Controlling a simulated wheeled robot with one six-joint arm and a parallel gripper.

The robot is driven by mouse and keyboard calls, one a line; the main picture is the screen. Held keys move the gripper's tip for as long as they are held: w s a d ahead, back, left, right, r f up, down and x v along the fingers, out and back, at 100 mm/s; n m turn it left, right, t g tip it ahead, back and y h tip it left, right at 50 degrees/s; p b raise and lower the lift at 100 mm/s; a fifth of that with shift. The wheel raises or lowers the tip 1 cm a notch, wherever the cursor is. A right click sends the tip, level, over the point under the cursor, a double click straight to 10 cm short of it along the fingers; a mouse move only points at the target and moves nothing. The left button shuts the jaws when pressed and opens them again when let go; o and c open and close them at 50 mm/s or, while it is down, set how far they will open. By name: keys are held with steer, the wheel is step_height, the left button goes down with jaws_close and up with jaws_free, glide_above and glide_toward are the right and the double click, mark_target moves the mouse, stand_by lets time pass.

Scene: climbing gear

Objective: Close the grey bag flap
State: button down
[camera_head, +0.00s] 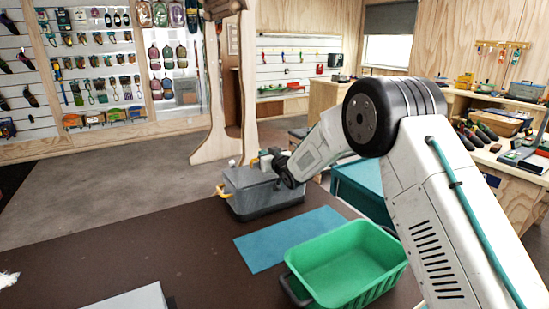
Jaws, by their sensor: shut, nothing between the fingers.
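The grey bag (264,199) stands on the dark table near its far edge, with yellow loops at its side and top. Its grey flap (250,178) shows as the flat upper face and looks down over the bag, though my arm covers its right rear part. My gripper (264,160) is at the top rear of the bag, close above the flap. It is small in view, its fingers are shut and empty, and I cannot tell whether they touch the flap.
A blue mat (262,250) and a green basket (340,262) with a dark handle lie in front of the bag. A pale grey object (135,299) is at the table's near edge. The table left of the bag is mostly clear. A wooden post (215,145) stands behind.

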steer(key=r+v, duration=0.2)
steer(key=v, duration=0.9)
steer(key=s+d+f+g+h, duration=0.2)
steer(key=d+f+g+h, duration=0.1)
steer(key=f, duration=0.5)
steer(key=s+d+m+g+h, duration=0.2)
steer(key=s+d+g+h, duration=0.25)
steer(key=s+d, duration=0.55)
steer(key=s+d+r+m+g, duration=0.1)
steer(key=s+d+r+g, duration=0.1)
steer(key=s, duration=1.2)
steer(key=s+d+r+m+g, duration=0.1)
steer(key=s+d+r, duration=0.3)
steer(key=s, duration=1.1)
steer(key=s+d+r+m+g, duration=0.1)
steer(key=s+d+r+g, duration=0.2)
steer(key=s+r, duration=0.4)
steer(key=s, duration=0.7)
steer(key=shift+s+r+m, duration=0.2)
steer(key=shift+r+m, duration=0.05)
steer(key=shift+m, duration=0.15)
steer(key=shift+h, duration=0.25)
